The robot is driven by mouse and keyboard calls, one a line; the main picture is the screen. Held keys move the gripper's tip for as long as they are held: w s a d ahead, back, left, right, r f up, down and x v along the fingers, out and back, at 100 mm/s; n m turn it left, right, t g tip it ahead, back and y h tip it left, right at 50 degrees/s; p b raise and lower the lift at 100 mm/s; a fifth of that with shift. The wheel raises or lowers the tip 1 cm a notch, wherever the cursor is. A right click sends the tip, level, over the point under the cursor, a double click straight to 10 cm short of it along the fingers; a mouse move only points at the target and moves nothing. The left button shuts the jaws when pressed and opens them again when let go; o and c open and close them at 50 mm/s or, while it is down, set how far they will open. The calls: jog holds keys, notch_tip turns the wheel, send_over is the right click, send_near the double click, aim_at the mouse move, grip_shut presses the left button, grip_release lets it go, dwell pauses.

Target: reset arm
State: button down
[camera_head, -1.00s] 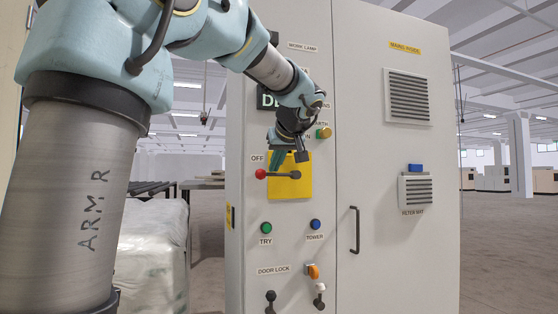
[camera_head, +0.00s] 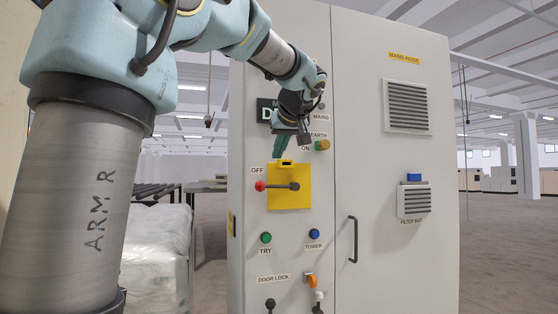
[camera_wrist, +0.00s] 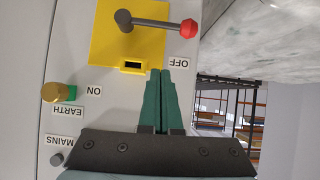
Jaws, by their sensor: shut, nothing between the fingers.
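My gripper (camera_head: 281,147) is in front of the grey cabinet, above the yellow switch plate (camera_head: 290,205). Its green fingers are closed together and empty; they also show in the wrist view (camera_wrist: 160,75). The isolator lever with a red knob (camera_head: 261,186) lies level across the plate, the knob on the left by the OFF label. In the wrist view the picture is turned over, and the red knob (camera_wrist: 188,28) is by the OFF label there too. The fingertips look close to the plate's slotted tab, with no contact that I can make out.
The cabinet (camera_head: 380,150) carries an earth knob (camera_head: 323,145), a green TRY button (camera_head: 266,238), a blue TOWER button (camera_head: 314,234), an orange door-lock piece (camera_head: 310,281) and a door handle (camera_head: 353,240). A wrapped pallet (camera_head: 158,250) stands left. Open floor lies right.

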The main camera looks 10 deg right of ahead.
jog(key=v, duration=0.7)
jog(key=shift+s+b, duration=0.35)
jog(key=shift+b, duration=0.1)
